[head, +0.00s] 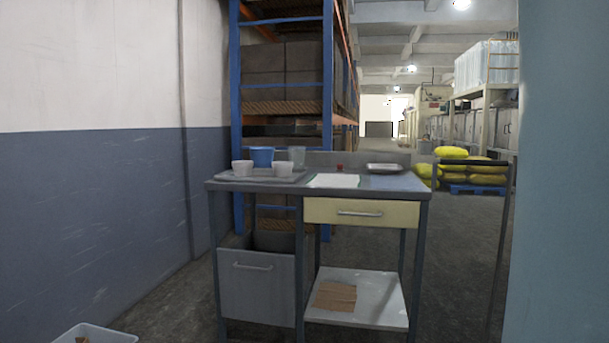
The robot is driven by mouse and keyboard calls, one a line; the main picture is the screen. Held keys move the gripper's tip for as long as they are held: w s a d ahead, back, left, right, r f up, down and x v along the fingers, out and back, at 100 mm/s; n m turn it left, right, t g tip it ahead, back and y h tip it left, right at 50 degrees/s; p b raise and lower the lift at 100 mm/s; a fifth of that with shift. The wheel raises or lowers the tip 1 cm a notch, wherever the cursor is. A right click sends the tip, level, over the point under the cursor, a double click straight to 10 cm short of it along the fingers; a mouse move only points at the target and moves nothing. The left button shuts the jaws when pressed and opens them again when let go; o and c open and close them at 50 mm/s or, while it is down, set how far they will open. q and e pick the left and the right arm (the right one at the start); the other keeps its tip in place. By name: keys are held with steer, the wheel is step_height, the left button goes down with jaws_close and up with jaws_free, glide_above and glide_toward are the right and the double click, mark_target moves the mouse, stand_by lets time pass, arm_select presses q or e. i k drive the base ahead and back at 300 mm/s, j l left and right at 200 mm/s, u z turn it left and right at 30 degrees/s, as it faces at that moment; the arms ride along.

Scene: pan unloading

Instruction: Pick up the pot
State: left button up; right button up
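A workbench (320,187) stands ahead of me at some distance. On its left side a grey tray (238,178) holds a blue pot-like container (262,157), two small white cups (242,168) and a clear glass-like container (297,155). The blue container stands at the back of the tray, partly behind the white cups. It is the most pot-like thing in view, but I cannot tell for sure that it is the pot. Neither of my grippers is in view.
White paper (334,181), a small red item (340,168) and a shallow metal dish (385,168) lie on the bench. A white bin (95,333) stands at the lower left. A wall (95,200) closes the left; a pale blue surface (560,180) blocks the right. Open floor (465,235) lies right of the bench.

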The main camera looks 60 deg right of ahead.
mark_target(241, 167)
steer(key=z, duration=1.8)
